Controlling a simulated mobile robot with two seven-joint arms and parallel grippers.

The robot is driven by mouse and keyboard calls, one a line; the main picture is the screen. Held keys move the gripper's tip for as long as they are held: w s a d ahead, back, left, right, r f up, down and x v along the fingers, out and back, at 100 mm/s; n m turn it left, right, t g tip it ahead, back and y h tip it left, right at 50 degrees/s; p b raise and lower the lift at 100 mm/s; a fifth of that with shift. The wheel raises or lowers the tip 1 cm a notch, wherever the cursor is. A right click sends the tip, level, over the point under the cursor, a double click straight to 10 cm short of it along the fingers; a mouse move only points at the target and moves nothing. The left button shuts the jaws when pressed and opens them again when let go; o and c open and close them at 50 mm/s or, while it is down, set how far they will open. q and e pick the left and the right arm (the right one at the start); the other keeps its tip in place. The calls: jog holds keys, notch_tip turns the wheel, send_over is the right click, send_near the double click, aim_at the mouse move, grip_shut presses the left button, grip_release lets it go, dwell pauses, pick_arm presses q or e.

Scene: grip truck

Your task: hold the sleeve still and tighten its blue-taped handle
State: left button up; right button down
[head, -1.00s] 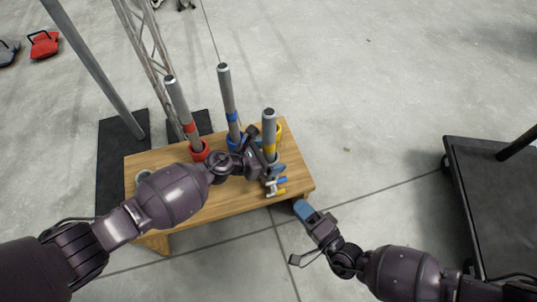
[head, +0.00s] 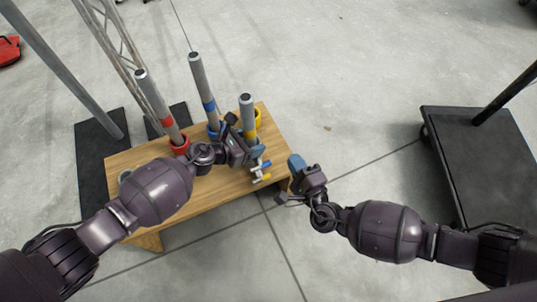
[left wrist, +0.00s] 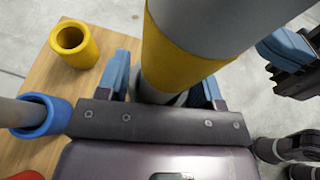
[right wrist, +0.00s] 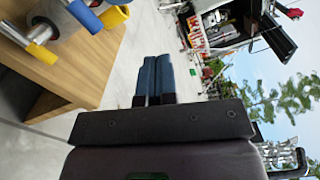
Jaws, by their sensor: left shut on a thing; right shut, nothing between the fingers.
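The sleeve stands at the right end of the wooden bench, around or below a grey tube with a yellow band (head: 248,125). The right wrist view shows part of the grey sleeve (right wrist: 68,14) with its blue-taped handle (right wrist: 86,15) and yellow-taped handle (right wrist: 115,17). The blue-taped handle (head: 266,164) also shows in the head view, near the bench's front right corner. My left gripper (left wrist: 165,88) is shut around the yellow-banded piece, a finger each side; its palm hides the lower part. My right gripper (head: 296,163) is shut and empty, right of the handles and apart from them.
The bench (head: 235,187) also bears a red-banded tube (head: 163,115) in a red ring and a blue-banded tube (head: 206,100) in a blue ring. A yellow ring (left wrist: 75,42) stands behind the sleeve. A black cart (head: 480,150) stands right. Floor between is clear.

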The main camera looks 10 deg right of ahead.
jog(key=w+d+r+m+g+h, duration=0.1)
jog(key=w+d+r+m+h, duration=0.1)
jog(key=w+m+h, duration=0.35)
jog(key=w+d+r+m+g+h, duration=0.1)
jog(key=w+d+r+m+h, duration=0.15)
jog(key=m, duration=0.65)
jog(key=m+g+y, duration=0.6)
jog(key=m+g, duration=0.9)
jog(key=m, duration=0.4)
send_near(267, 163)
jog(key=shift+n, duration=0.25)
jog(key=x, duration=0.5)
jog(key=shift+s+a+f, duration=0.15)
jog(key=shift+a+f, duration=0.15)
jog(key=shift+a, duration=0.05)
jog(key=shift+f, duration=0.7)
